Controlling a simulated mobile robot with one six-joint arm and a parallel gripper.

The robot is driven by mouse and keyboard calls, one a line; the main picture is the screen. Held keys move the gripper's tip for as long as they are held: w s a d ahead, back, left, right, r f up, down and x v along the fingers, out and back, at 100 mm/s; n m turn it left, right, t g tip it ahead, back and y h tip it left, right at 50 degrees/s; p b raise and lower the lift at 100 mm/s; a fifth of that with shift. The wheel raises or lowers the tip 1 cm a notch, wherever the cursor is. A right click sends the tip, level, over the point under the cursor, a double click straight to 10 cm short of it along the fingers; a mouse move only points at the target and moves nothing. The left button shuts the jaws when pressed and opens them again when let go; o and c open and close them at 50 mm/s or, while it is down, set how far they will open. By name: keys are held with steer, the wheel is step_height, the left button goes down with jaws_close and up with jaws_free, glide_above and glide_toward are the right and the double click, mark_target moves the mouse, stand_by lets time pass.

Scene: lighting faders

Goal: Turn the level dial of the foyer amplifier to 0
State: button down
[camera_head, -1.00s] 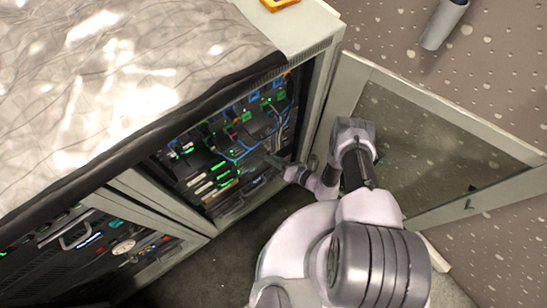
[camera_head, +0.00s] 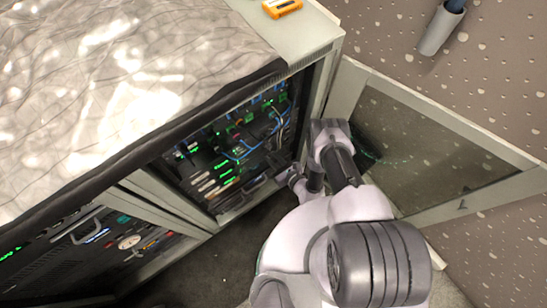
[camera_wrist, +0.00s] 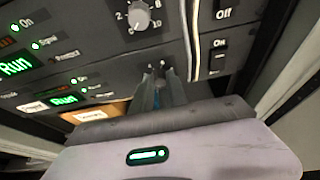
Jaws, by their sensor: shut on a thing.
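In the wrist view my gripper (camera_wrist: 157,74) is at the front of a lower amplifier (camera_wrist: 65,99), its two fingers closed together. It is shut on what appears to be that unit's level dial, which the fingers hide, so its setting cannot be read. A grey level dial (camera_wrist: 138,18) with a number scale shows on the amplifier above, apart from my gripper. A tan label (camera_wrist: 105,110) lies left of the fingers; its writing is too small to read. In the head view my gripper (camera_head: 276,182) reaches the lower right part of the open rack.
On/Off rocker switches (camera_wrist: 217,62) are right of the fingers. The rack's right side frame (camera_wrist: 285,70) is close by. In the head view the open glass door (camera_head: 430,150) stands right of my arm. An orange device (camera_head: 282,8) lies on top.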

stand_by(0.4)
steer(key=c, duration=1.3)
jaws_free()
steer(key=shift+d+r, duration=0.1)
